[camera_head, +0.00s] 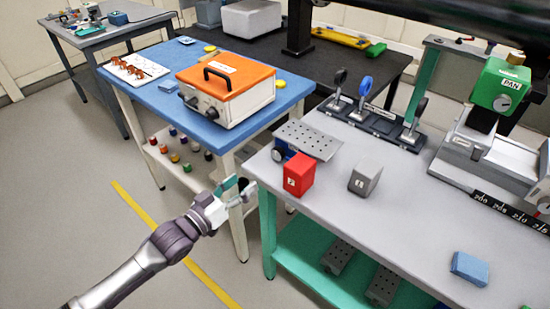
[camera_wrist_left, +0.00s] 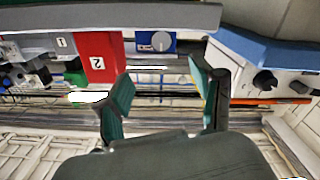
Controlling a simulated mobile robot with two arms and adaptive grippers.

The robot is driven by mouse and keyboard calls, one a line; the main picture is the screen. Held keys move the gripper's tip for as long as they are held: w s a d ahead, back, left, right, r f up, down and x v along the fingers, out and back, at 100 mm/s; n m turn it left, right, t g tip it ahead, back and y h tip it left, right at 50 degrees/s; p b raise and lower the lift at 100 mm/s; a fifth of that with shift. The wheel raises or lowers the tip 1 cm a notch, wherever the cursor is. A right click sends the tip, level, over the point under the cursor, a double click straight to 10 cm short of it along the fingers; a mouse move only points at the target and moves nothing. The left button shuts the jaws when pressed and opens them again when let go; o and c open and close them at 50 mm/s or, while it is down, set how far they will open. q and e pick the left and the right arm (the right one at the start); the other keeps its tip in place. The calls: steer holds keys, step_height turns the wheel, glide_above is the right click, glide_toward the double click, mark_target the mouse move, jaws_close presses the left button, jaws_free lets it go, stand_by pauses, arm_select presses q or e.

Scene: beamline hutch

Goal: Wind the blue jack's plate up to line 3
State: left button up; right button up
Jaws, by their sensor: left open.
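The blue jack (camera_head: 279,152) stands at the left end of the grey bench, under its perforated metal plate (camera_head: 309,140). In the left wrist view, which is upside down, the jack (camera_wrist_left: 144,41) shows its blue front with a round grey knob (camera_wrist_left: 159,41). I cannot make out line 3. My left gripper (camera_head: 239,188) is open and empty, off the bench's left edge, in front of the jack and apart from it. In the left wrist view the jack lies beyond the spread fingers (camera_wrist_left: 162,88). My right gripper is not in view.
A red block (camera_head: 299,175) stands close in front of the jack, with a grey block (camera_head: 365,178) to its right. A blue table (camera_head: 180,60) with an orange-topped box (camera_head: 226,86) stands to the left. The floor near my left arm is open.

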mark_target(276, 155)
arm_select(q)
steer(key=x, duration=0.4)
steer(key=shift+w, duration=0.4)
steer(key=x, duration=0.8)
steer(key=shift+w+d+f, duration=0.1)
steer(key=shift+w+d, duration=0.05)
steer(key=shift+d, duration=0.1)
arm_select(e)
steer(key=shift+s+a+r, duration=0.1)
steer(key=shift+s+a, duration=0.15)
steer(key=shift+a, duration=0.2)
arm_select(q)
steer(key=c, duration=1)
steer(key=shift+c, duration=0.7)
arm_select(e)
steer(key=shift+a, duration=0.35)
